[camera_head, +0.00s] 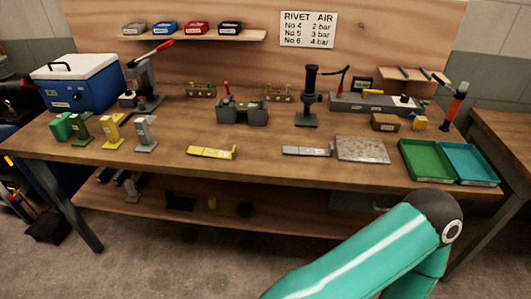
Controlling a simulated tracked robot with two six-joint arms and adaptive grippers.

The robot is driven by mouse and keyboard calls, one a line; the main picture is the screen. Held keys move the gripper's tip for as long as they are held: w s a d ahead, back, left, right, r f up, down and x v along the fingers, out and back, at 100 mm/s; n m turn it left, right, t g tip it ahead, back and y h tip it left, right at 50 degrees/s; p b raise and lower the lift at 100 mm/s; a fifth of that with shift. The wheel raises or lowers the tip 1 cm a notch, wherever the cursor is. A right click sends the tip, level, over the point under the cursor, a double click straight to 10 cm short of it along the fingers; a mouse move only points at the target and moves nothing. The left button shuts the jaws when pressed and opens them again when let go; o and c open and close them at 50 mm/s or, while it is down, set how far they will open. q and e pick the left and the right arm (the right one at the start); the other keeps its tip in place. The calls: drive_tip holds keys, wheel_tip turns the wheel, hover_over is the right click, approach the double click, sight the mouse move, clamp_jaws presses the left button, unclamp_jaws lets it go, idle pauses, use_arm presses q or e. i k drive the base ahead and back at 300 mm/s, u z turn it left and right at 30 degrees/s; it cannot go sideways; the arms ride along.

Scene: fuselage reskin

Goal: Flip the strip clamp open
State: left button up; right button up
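A dark grey fixture (257,117) stands in the middle of the workbench. A greenish strip lies across its top, and a short red-tipped lever (227,88) stands roughly upright at its left end. It looks like the strip clamp, but its label is too small to read, and I cannot tell whether it is open or shut. A grey press-like tool (142,77) with a long red-handled lever stands at the back left. Neither of my grippers is in view. Only a teal link of my arm shows at the lower right, in front of the bench.
The wooden workbench (270,159) has clear room in front of the fixture. A yellow tool (211,152), a grey tool (307,151) and a speckled plate (362,149) lie near the front edge. A black upright stand (307,100) is right of the fixture. Green (427,162) and teal (470,164) trays sit right.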

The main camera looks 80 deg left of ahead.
sight(227, 98)
drive_tip(key=z, duration=0.1)
drive_tip(key=i, duration=0.2)
drive_tip(key=u, duration=2.25)
drive_tip(key=k, duration=1.05)
drive_tip(key=u, duration=0.5)
drive_tip(key=i, duration=0.95)
drive_tip(key=z, duration=0.05)
